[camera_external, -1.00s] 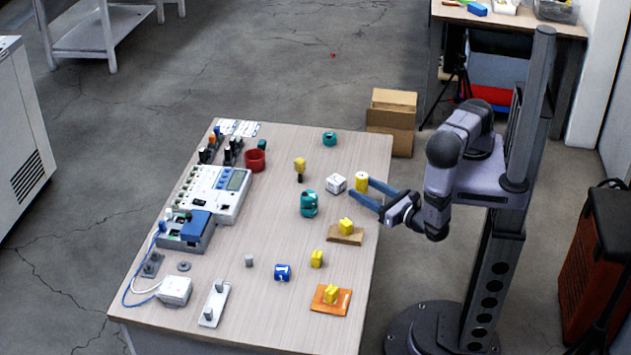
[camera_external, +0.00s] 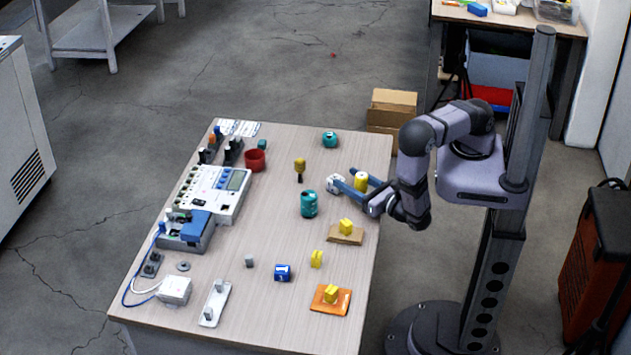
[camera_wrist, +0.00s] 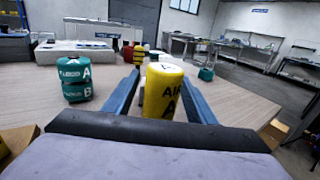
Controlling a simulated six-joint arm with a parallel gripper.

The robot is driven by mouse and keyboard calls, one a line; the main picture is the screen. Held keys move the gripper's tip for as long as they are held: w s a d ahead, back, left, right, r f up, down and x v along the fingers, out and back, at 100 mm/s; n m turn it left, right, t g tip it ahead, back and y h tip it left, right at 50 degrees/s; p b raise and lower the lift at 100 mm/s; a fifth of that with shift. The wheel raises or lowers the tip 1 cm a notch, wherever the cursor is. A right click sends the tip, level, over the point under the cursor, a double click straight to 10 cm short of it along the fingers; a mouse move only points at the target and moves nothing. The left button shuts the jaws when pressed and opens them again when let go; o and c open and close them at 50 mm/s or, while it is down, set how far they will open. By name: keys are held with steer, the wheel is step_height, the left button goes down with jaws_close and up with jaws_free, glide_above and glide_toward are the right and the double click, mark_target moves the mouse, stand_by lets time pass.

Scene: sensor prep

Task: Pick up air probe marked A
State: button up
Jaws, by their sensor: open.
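The air probe marked A is a yellow cylinder (camera_wrist: 164,92) with "AIR" and "A" in black on its side. In the wrist view it stands upright between the two blue fingers of my gripper (camera_wrist: 163,88), with a gap on at least the left side. In the external view the yellow probe (camera_external: 361,181) stands near the table's right edge, and my gripper (camera_external: 360,182) reaches around it from the right. My gripper is open. The probe's lower end is hidden in the wrist view by my gripper body.
A white cube (camera_external: 334,184) stands just left of the probe, close to one finger. A teal cylinder marked A and B (camera_wrist: 76,79) stands to the left, also in the external view (camera_external: 308,204). A yellow block on a cardboard piece (camera_external: 346,236) lies nearer the front.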

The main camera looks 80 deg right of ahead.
steer(key=c, duration=1.2)
steer(key=shift+r, duration=0.1)
step_height(320, 180, up, 10)
steer(key=p, duration=0.8)
